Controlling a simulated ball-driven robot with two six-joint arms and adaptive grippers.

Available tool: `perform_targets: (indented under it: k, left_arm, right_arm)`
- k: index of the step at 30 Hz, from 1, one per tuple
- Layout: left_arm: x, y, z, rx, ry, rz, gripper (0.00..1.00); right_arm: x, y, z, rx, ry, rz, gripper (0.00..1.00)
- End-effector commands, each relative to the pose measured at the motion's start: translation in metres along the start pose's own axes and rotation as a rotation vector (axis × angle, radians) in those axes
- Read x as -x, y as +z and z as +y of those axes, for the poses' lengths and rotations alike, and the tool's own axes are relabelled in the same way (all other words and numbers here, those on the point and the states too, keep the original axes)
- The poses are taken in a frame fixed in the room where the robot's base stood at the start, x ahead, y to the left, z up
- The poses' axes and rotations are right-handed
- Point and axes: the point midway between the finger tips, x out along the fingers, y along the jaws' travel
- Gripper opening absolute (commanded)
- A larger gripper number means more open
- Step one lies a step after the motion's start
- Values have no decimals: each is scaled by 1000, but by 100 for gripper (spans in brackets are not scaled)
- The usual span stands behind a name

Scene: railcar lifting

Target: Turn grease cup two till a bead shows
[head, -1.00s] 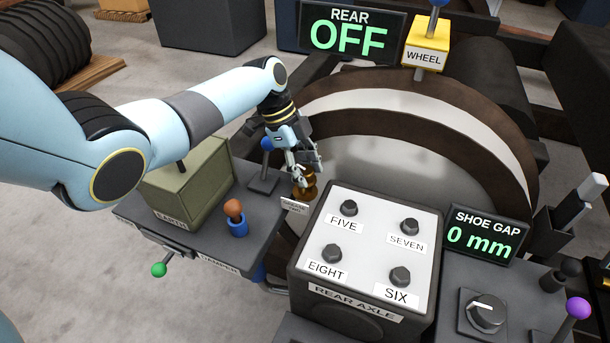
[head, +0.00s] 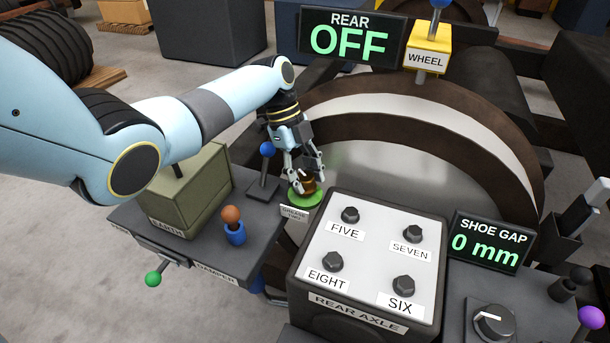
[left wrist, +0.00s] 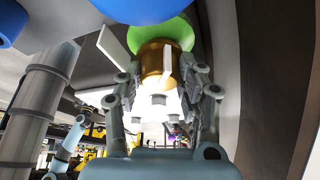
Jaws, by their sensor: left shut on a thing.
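The brass grease cup (head: 308,185) sits in front of the wheel, beside a small label (head: 293,213) that seems to read grease two. A bright green disc (head: 306,200) shows around its foot. My left gripper (head: 305,183) reaches down from above and is shut on the cup, partly hiding it. In the left wrist view the brass cup (left wrist: 153,62) is between the fingers, with the green disc (left wrist: 176,34) beyond it and pale flat tabs at its sides.
A blue-knobbed lever (head: 266,150) stands just left of the gripper. The rear axle box (head: 375,235) with several bolts is close at the right. The wheel (head: 400,165) rises behind.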

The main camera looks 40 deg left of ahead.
Motion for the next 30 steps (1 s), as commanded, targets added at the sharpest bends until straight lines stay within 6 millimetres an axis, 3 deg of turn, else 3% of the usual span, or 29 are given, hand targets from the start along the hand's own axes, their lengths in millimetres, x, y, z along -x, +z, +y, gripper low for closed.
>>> perform_targets:
  k: [1,2,7,17,30]
  left_arm:
    - [0,0,0,0,-1,0,5]
    - [0,0,0,0,-1,0,38]
    - [0,0,0,1,-1,0,60]
    - [4,-1,0,0,-2,0,60]
    - [77,-31,-1,-1,-3,-1,60]
  right_arm:
    - [0,0,0,0,0,0,62]
    - [0,0,0,0,0,0,62]
    - [0,0,0,0,0,0,62]
    - [0,1,2,1,2,-1,62]
    - [0,0,1,0,1,0,62]
